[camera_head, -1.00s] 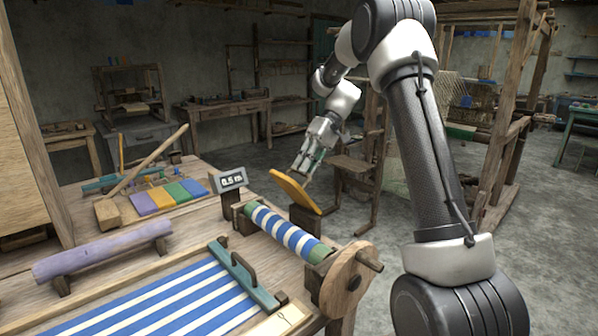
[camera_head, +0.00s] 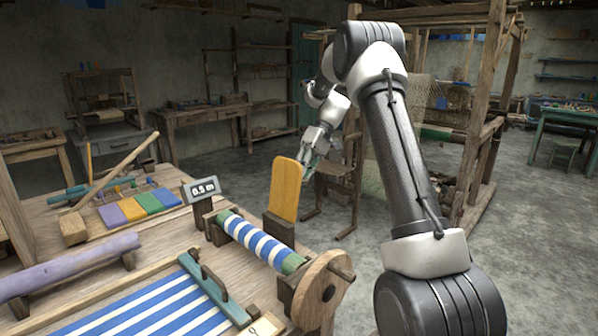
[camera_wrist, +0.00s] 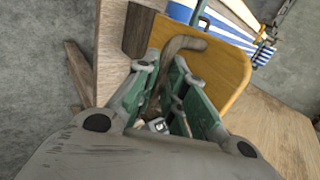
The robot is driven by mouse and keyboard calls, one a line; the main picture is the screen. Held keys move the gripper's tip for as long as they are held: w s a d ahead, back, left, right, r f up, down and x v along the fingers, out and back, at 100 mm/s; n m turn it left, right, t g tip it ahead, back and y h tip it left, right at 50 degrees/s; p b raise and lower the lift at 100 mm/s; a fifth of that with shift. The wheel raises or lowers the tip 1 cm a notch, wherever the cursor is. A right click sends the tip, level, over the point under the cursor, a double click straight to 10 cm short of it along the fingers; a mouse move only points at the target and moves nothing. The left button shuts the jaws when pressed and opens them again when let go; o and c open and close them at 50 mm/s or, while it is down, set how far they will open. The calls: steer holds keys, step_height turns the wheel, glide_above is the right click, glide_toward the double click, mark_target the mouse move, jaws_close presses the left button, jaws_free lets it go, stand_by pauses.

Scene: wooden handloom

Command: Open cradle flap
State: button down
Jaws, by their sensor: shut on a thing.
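The cradle flap (camera_head: 284,188) is a yellow-orange board with rounded corners. It stands nearly upright on a dark wooden block (camera_head: 279,229) at the table's far right edge, behind the blue-and-white striped cloth roll (camera_head: 256,239). In the wrist view the flap (camera_wrist: 226,72) fills the space beyond my fingers, with a bent brown handle (camera_wrist: 184,45) in front of it. My gripper (camera_head: 307,168) is at the flap's right side. Its green fingers (camera_wrist: 172,92) are closed around the handle; the exact contact is partly hidden.
A grey display reading 0.5 m (camera_head: 201,189) stands left of the roll. A round wooden wheel (camera_head: 321,290) sits at the roll's near end. Striped cloth with a teal bar (camera_head: 215,290) lies in front. A tall wooden loom frame (camera_head: 490,120) stands behind my arm. Open floor lies right.

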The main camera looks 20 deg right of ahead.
steer(key=shift+d+f, duration=0.35)
steer(key=shift+f, duration=0.1)
steer(key=c, duration=1.5)
jaws_free()
steer(key=shift+w+d+f, duration=0.15)
steer(key=shift+w+d, duration=0.05)
steer(key=shift+a, duration=0.1)
steer(key=shift+r, duration=0.3)
steer(key=v, duration=1.1)
steer(key=shift+w+d+r, duration=0.1)
steer(key=shift+d+r, duration=0.1)
steer(key=shift+r, duration=0.1)
